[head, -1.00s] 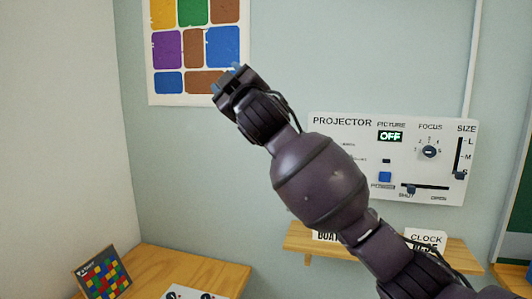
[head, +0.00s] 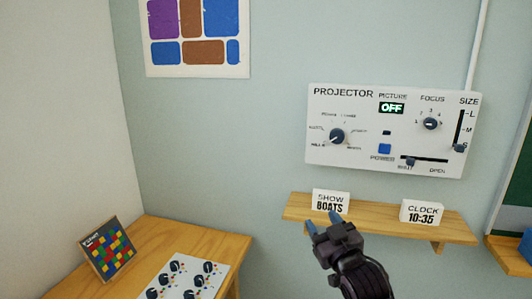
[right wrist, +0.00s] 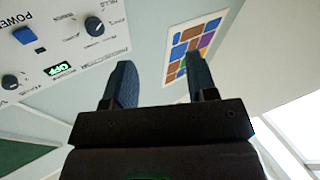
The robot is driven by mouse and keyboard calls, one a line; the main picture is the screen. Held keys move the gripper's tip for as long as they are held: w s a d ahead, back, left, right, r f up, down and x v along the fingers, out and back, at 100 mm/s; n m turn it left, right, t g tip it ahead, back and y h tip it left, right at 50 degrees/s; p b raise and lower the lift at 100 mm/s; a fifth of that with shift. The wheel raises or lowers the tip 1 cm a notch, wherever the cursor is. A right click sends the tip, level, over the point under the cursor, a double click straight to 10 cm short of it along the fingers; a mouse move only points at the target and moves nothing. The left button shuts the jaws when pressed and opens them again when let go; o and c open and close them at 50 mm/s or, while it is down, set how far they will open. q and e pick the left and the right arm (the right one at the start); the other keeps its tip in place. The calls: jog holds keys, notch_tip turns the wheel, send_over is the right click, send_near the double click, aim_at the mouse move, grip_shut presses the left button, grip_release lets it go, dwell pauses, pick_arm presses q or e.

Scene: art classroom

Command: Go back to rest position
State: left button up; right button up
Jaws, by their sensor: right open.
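My right gripper (head: 324,222) is low in the head view, in front of the small wooden shelf, with its blue-tipped fingers pointing up and to the left. In the right wrist view its two fingers (right wrist: 160,85) stand apart with nothing between them, so it is open and empty. My left gripper is not in view.
A projector panel (head: 350,170) on the wall reads OFF. The shelf (head: 375,219) below holds a "SHOW BOATS" card (head: 331,201) and a "CLOCK 10:35" card (head: 422,212). At left, a wooden table (head: 215,245) bears a colourful grid picture (head: 108,248) and a knob panel (head: 190,275).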

jog(key=s+d+f+m+g+h, duration=0.1)
jog(key=s+d+f, duration=0.4)
jog(key=s+f, duration=0.5)
jog(key=s+d+f+m+g+h, duration=0.2)
jog(key=s+d+f+g+h, duration=0.1)
jog(key=s+f, duration=0.7)
jog(key=s+d+f+m+g+h, duration=0.2)
jog(key=s+d+f, duration=0.4)
jog(key=s+f, duration=0.4)
jog(key=shift+d+f+g, duration=0.3)
jog(key=shift+f+g, duration=0.3)
jog(key=shift+f, duration=0.1)
